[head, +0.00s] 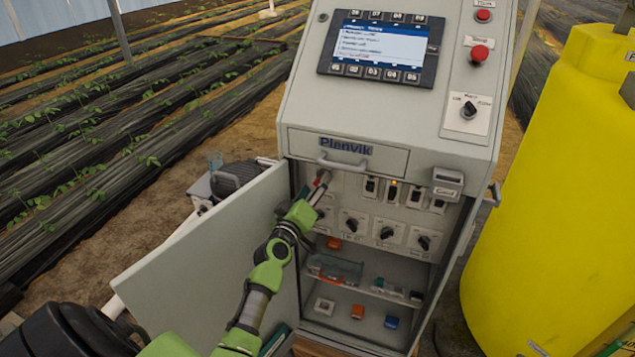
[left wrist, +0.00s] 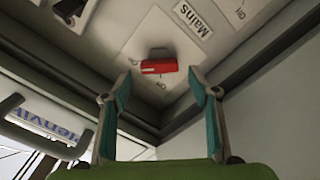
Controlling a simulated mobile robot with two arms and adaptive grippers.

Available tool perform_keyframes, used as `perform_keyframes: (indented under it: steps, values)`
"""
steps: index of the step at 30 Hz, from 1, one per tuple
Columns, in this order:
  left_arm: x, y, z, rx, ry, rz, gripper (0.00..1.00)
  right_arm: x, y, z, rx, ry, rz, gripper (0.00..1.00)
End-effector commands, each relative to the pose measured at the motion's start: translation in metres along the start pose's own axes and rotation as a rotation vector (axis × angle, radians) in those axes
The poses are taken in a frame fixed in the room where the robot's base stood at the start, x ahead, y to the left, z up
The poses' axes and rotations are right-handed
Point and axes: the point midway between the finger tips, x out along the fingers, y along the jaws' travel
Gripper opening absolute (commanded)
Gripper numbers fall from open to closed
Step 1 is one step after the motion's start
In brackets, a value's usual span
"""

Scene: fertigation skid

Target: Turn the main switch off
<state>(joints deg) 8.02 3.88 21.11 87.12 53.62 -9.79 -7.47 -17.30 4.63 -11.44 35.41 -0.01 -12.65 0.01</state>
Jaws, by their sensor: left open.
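The main switch (left wrist: 160,66) has a red handle on a pale plate beside a label reading "Mains" in the left wrist view. The handle lies crosswise in that picture. In the head view a bit of red (head: 324,175) shows at the upper left inside the open cabinet, partly hidden by my gripper. My left gripper (head: 318,188) reaches into the cabinet at this spot. In the left wrist view its two teal-padded fingers (left wrist: 160,80) are open, one to each side of the red handle. I cannot tell whether they touch it. My right gripper is not in view.
The cabinet door (head: 215,260) stands open at the left, beside my arm. A drawer handle (head: 343,162) juts out just above the opening. Breakers (head: 392,192), rotary knobs (head: 386,232) and a shelf of parts (head: 360,280) are close to the right. A yellow tank (head: 550,190) stands at right.

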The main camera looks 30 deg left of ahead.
Motion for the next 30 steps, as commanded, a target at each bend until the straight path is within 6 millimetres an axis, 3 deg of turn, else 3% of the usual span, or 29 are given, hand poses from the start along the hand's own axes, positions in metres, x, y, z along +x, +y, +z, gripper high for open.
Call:
perform_keyframes:
  steps: [6, 16, 20, 21, 30]
  values:
    - [0.020, 0.000, 0.001, 0.000, -0.001, 0.000, 0.55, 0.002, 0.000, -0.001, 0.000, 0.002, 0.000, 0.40]
    - [0.022, 0.000, 0.001, 0.001, -0.001, 0.000, 0.55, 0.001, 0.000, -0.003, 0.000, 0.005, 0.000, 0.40]
    - [0.022, 0.000, 0.001, 0.001, -0.001, 0.000, 0.21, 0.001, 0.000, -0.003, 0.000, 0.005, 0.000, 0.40]
    - [0.022, 0.000, 0.001, 0.001, -0.001, 0.000, 0.16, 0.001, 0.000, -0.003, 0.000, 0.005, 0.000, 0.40]
    - [0.022, 0.000, 0.001, -0.019, -0.002, 0.000, 0.16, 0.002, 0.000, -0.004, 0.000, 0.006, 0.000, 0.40]
